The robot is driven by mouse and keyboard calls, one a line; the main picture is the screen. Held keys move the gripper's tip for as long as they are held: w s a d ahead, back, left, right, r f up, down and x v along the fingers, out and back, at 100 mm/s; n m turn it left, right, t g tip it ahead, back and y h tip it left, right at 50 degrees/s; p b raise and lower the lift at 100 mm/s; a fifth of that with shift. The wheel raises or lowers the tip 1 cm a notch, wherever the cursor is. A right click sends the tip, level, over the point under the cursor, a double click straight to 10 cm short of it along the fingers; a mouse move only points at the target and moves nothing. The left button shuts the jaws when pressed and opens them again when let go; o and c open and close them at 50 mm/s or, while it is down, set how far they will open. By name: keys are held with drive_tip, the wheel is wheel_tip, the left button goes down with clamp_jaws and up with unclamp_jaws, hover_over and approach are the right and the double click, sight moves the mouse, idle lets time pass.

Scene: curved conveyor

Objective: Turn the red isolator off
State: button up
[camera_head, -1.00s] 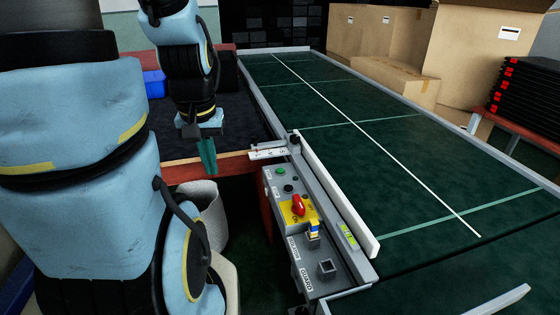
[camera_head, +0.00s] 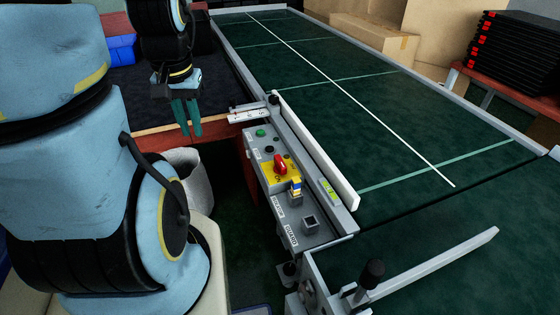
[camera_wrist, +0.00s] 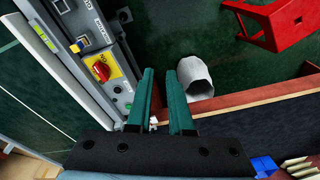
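The red isolator (camera_head: 280,164) is a red rotary handle on a yellow plate (camera_head: 270,176), set in a grey control panel (camera_head: 262,150) beside the conveyor. In the wrist view the isolator (camera_wrist: 101,70) shows left of my gripper's fingers. My gripper (camera_head: 187,132) has green fingers and hangs left of the panel, beyond the isolator in the head view. In the wrist view my gripper (camera_wrist: 162,76) shows a gap between its fingers with nothing held. It is apart from the panel.
A green button (camera_head: 261,133), a dark button and a blue-and-yellow part (camera_head: 296,187) sit near the isolator. A pale rail (camera_head: 318,155) stands along the conveyor (camera_head: 350,120) side. A white bin (camera_head: 193,172) is below. A red stool (camera_wrist: 268,25) shows in the wrist view.

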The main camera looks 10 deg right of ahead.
drive_tip(key=o, duration=0.3)
drive_tip(key=w+d+f+m+b, duration=0.2)
drive_tip(key=w+d+f+m, duration=0.1)
drive_tip(key=m, duration=0.4)
drive_tip(key=shift+d+f+m+y, duration=0.3)
drive_tip(key=shift+d+f+m, duration=0.1)
drive_tip(key=shift+d+f, duration=0.25)
drive_tip(key=shift+o, duration=1.3)
drive_tip(key=w+d+f+m+t+b, duration=0.1)
drive_tip(key=d+f+m, duration=0.3)
drive_tip(key=m, duration=0.6)
drive_tip(key=w+d+b, duration=0.1)
drive_tip(key=d, duration=0.1)
drive_tip(key=shift+w+d+y, duration=0.3)
drive_tip(key=shift+w+d, duration=0.05)
drive_tip(key=m+t+b, duration=0.2)
drive_tip(key=m+b, duration=0.1)
drive_tip(key=m, duration=1.1)
approach(281, 161)
drive_tip(key=b+x, duration=0.2)
drive_tip(key=x, duration=0.7)
drive_tip(key=shift+a+f, duration=0.1)
drive_tip(key=shift+f, duration=0.05)
clamp_jaws()
